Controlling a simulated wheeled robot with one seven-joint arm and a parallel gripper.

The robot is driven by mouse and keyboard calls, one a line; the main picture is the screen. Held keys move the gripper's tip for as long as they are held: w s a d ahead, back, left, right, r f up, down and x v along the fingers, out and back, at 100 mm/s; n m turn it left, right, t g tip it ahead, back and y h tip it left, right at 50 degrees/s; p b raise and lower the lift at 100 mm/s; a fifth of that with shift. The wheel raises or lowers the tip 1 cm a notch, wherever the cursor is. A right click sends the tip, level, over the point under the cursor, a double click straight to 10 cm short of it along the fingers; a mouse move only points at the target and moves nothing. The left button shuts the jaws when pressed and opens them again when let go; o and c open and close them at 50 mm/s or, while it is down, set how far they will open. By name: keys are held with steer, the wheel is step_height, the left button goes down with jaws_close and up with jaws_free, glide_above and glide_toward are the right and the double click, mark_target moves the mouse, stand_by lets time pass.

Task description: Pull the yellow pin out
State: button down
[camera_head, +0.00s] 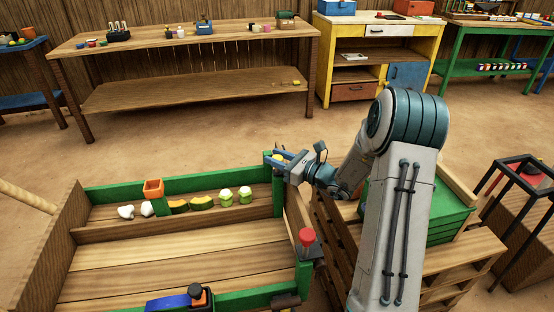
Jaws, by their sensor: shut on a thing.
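The yellow pin (279,158) shows as a small yellow spot at the top of a green post (277,187), at the right end of the stall's back rail. My gripper (277,159) reaches to the pin from the right, with its fingers around it. It is shut on the pin. The fingers hide most of the pin, and I cannot tell how deep it sits in the post.
The wooden stall tray (150,262) holds an orange box (153,188), white lumps and several green and yellow pieces. A red knob (307,237) stands at its right edge. Wooden shelving (450,265) with a green crate is under my arm. Floor behind is clear.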

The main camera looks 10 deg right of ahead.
mark_target(278, 158)
step_height(278, 158, up, 4)
steer(key=shift+f+p, duration=0.25)
steer(key=shift+p, duration=0.45)
steer(key=c, duration=1.1)
jaws_free()
steer(key=shift+o, duration=0.2)
steer(key=shift+s+d+f, duration=0.1)
steer(key=v, duration=1.3)
steer(key=shift+s+d, duration=0.15)
steer(key=shift+d, duration=0.05)
